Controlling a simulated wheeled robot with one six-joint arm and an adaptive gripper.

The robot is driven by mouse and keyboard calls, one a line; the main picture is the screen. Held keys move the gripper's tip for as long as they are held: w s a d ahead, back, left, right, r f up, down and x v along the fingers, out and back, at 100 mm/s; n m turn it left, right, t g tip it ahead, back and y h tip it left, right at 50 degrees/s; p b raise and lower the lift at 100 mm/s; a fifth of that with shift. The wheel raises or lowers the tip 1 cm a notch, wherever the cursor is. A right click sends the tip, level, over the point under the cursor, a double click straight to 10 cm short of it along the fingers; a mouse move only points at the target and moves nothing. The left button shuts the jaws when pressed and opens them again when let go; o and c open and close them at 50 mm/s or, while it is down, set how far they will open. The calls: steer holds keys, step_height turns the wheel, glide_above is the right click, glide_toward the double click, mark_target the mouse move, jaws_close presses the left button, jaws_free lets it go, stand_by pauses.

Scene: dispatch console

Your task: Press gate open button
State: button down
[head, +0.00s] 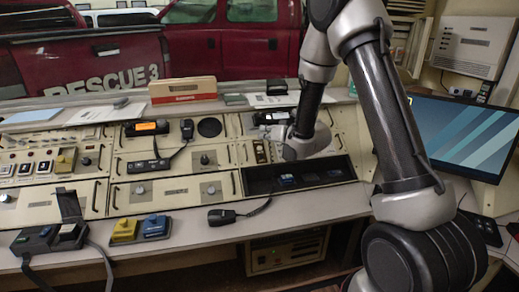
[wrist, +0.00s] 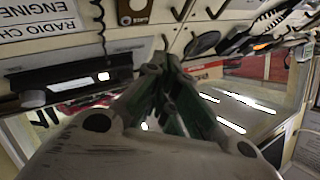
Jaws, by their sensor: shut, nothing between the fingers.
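My gripper (wrist: 163,62) is shut and empty in the wrist view, its two fingers together, pointing at the console's cream panels. In the head view my wrist hangs over the right-centre of the console, and the fingers are hard to make out there. I cannot tell which control is the gate open button, as labels are too small to read. Square lit buttons (head: 26,168) sit on the left panel. A small panel with yellowish switches (head: 260,151) lies just left of my wrist.
Another handset (head: 187,130) sits on the middle panel. A dark recessed tray (head: 335,170) is below my wrist. A monitor (head: 465,134) stands at right. A box (head: 183,90) sits on the back shelf.

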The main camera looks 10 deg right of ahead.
steer(key=shift+w+f, duration=0.5)
steer(key=shift+f, duration=0.3)
steer(key=shift+w+f, duration=0.5)
steer(key=shift+f, duration=0.25)
steer(key=shift+w+f, duration=0.5)
steer(key=shift+f, duration=0.3)
steer(key=shift+w+f, duration=0.25)
steer(key=shift+f, duration=0.05)
steer(key=shift+w+f, duration=0.2)
steer(key=shift+f, duration=0.15)
stand_by(0.5)
steer(key=shift+r, duration=0.1)
steer(key=shift+s+r, duration=0.45)
steer(key=shift+r, duration=0.1)
steer(key=shift+s+r, duration=0.7)
steer(key=shift+r, duration=0.35)
steer(key=shift+s+r, duration=0.7)
steer(key=shift+r, duration=0.35)
steer(key=shift+r, duration=0.1)
